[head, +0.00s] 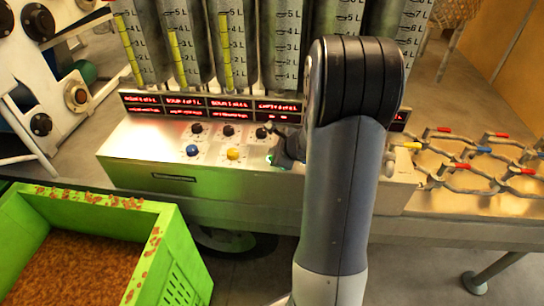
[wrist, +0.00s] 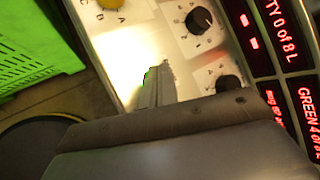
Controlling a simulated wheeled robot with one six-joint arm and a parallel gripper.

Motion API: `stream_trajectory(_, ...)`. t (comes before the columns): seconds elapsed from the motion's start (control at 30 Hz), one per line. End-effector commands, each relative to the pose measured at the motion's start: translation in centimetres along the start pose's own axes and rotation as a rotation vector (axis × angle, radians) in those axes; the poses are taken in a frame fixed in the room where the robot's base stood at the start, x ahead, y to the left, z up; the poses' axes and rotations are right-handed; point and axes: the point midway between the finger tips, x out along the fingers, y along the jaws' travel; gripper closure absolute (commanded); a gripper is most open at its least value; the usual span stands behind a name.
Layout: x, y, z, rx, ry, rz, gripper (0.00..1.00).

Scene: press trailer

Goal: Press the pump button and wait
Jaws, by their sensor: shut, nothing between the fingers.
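The metal pump console (head: 140,140) has a row of black knobs with coloured buttons below: a blue button (head: 192,150), a yellow button (head: 233,153) and a green one (head: 270,159) that looks lit. My gripper (head: 279,157) is at the green button, with its fingers closed together and empty. In the wrist view my gripper (wrist: 152,76) has its fingertips over the panel. A sliver of the green button (wrist: 147,73) shows at the tips; the rest is hidden. I cannot tell whether the fingers touch it or how far it is pressed in. The yellow button (wrist: 110,3) is at the top edge.
Red displays (head: 205,104) run behind the knobs; one reads "GREEN 4 of 8 L" in the wrist view (wrist: 310,110). Graduated cylinders (head: 235,40) stand behind. A green crate (head: 185,255) of brown granules stands front left.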

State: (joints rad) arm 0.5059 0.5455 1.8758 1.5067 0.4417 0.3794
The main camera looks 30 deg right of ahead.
Motion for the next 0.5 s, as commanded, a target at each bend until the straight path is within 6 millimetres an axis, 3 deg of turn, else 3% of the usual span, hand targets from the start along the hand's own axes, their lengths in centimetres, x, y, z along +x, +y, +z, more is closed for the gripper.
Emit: stream_trajectory(0.5,-0.72,-0.56,0.55,0.000,-0.001,-0.001,1.00)
